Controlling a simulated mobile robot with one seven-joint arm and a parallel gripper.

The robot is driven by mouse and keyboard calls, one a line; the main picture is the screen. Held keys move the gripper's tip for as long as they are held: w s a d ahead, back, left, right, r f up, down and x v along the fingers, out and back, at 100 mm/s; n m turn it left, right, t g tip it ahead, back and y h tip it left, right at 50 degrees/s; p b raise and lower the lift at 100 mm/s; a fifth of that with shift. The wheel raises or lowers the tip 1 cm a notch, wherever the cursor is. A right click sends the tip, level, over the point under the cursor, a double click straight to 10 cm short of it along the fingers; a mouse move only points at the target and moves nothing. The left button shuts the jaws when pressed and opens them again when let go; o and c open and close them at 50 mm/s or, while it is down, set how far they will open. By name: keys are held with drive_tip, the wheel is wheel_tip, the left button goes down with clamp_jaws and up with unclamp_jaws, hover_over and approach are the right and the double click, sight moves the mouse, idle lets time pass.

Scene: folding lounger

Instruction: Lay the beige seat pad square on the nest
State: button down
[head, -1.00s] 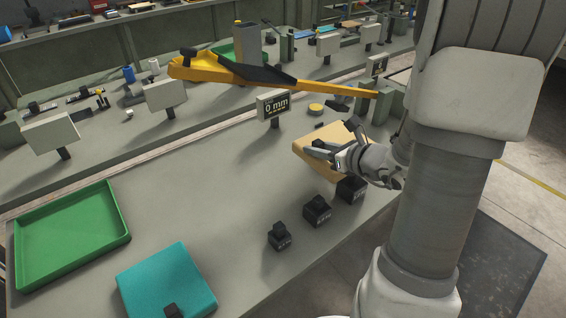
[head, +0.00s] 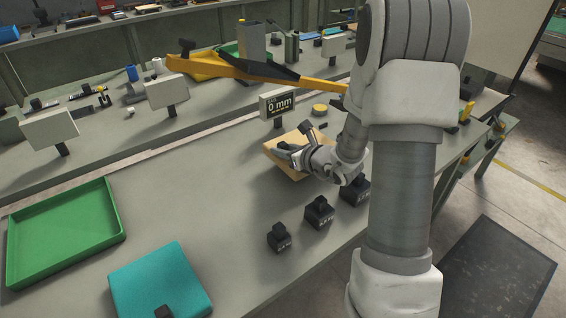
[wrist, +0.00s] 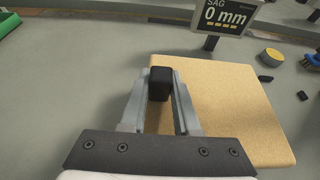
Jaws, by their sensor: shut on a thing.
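The beige seat pad (head: 292,138) is at the far right part of the near bench, just in front of the "0 mm" sag sign. In the wrist view the pad (wrist: 235,110) is a flat square with a black knob (wrist: 158,85) near its left edge. My gripper (wrist: 159,98) is shut on that knob, a finger on each side. In the head view my gripper (head: 290,150) and wrist cover part of the pad. I cannot tell whether the pad touches the bench or hangs just above it. I cannot make out the nest.
Black weights (head: 319,211) stand in a row in front of the pad. A teal pad (head: 160,285) and green tray (head: 65,235) are at left. The sag sign (head: 277,104) and a yellow lounger frame (head: 225,68) are behind.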

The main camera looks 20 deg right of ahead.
sight(283, 160)
drive_tip(key=shift+f+b, duration=0.45)
drive_tip(key=shift+f, duration=1.45)
drive_tip(key=shift+f, duration=0.2)
drive_tip(key=c, duration=0.6)
unclamp_jaws()
drive_tip(key=shift+c, duration=0.2)
